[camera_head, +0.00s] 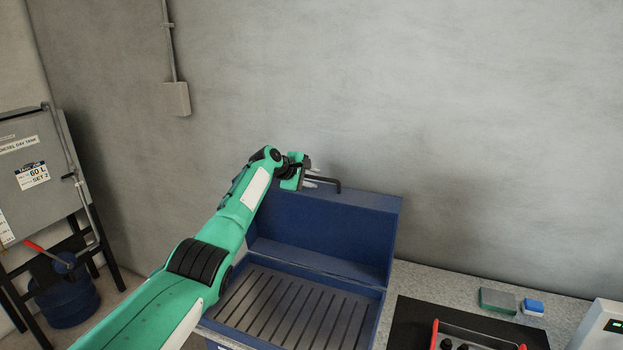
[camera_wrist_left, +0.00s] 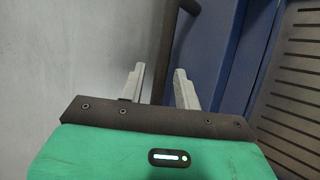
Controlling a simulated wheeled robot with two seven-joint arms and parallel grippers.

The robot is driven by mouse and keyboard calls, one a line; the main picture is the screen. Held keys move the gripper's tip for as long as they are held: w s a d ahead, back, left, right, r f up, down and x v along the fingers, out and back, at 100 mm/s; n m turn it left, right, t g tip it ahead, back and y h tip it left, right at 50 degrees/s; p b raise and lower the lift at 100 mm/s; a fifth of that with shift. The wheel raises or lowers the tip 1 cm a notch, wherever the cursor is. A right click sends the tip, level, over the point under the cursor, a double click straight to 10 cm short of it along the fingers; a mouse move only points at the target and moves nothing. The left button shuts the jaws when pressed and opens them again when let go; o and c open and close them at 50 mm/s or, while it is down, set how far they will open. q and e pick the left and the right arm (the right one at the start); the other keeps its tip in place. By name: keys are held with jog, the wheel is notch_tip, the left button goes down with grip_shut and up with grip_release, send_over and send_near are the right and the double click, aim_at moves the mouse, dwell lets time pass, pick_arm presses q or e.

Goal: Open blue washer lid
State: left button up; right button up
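The blue washer (camera_head: 370,310) stands in front of the grey wall with its slatted grate bare. Its blue lid (camera_head: 340,235) is up, standing about upright at the back. A dark bar handle (camera_head: 330,182) sticks out at the lid's top edge; it also shows in the left wrist view (camera_wrist_left: 168,40). My left gripper (camera_head: 310,178) is at the handle, above the lid's top left. In the left wrist view its two pale fingers (camera_wrist_left: 159,68) are apart, with the bar in line with the gap between them. Whether the bar touches a finger cannot be told. My right gripper is out of view.
A bench to the right holds a black mat (camera_head: 410,325), a red-handled tray (camera_head: 480,338), a green block (camera_head: 498,300) and a blue block (camera_head: 533,307). A grey tank (camera_head: 40,190) stands at the left. The wall is close behind the lid.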

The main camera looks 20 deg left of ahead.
pick_arm(q)
jog(key=shift+s, duration=0.1)
jog(key=b+v, duration=0.4)
jog(key=v, duration=0.9)
jog(key=shift+s+a+r+b, duration=0.2)
jog(key=shift+b, duration=0.1)
